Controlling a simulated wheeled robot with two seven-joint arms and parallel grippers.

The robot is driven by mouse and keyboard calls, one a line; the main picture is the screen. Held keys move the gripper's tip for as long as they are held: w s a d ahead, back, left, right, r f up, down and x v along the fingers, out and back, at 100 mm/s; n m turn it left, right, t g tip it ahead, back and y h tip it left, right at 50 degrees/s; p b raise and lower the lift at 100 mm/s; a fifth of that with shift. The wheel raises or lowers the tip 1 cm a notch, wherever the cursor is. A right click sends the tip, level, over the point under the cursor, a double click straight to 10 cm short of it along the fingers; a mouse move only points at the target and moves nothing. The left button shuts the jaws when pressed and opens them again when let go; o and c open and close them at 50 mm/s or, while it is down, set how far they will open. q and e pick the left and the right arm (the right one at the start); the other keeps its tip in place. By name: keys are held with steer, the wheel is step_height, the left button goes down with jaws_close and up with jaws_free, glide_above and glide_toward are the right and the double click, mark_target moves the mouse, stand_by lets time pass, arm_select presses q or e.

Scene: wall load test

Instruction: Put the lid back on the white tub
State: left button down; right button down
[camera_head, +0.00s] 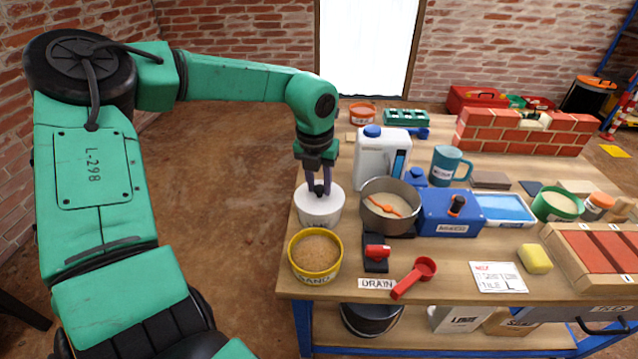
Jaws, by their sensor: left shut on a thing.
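The white tub (326,221) stands at the left edge of the workbench, behind the yellow sand tub. A round white lid (335,203) with a dark knob is at the tub's top and covers its opening. I cannot tell whether the lid is fully seated or slightly above the rim. My left gripper (319,189) points straight down over the lid and is shut on its knob. The gripper fingers partly hide the knob. The tub's label is only partly readable. My right gripper is not in view.
A yellow sand tub (316,255) stands close in front. A metal pot (390,221) stands close on the right, with a white jug (381,158) behind. A red scoop (415,277) lies near the bench's front edge. Open floor lies left of the bench.

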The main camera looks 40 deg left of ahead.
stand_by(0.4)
arm_select(q)
steer(key=c, duration=0.5)
jaws_free()
steer(key=shift+o, duration=0.3)
steer(key=o, duration=0.4)
steer(key=shift+r, duration=0.1)
steer(key=shift+r+p, duration=2.15)
steer(key=shift+r, duration=1.25)
